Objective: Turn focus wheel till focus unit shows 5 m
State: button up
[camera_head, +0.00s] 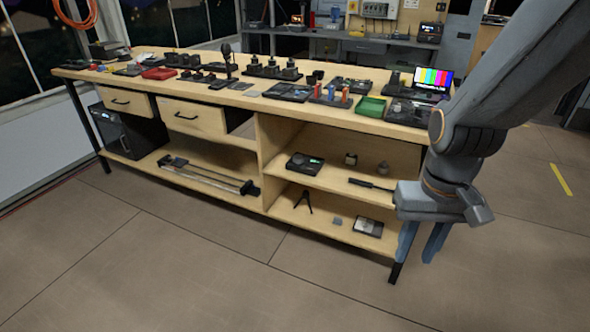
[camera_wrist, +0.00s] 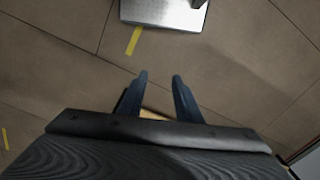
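My gripper (camera_head: 421,243) hangs in front of the right end of the wooden workbench (camera_head: 345,122), its two blue fingers pointing down and apart. In the wrist view the fingers (camera_wrist: 159,80) are spread with only floor between their tips, so it is open and empty. I cannot tell whether this is the focus unit. No focus wheel can be made out among the small dark items on the bench top.
A monitor with colour bars (camera_head: 433,79) and a green tray (camera_head: 371,106) stand at the bench's right end. A red tray (camera_head: 160,73) lies to the left. Long rails (camera_head: 208,175) lie on the lower shelf. The floor (camera_head: 190,265) in front is clear.

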aim_at(297, 159)
jog(key=u, duration=0.25)
jog(key=i, duration=1.05)
jog(key=u, duration=0.3)
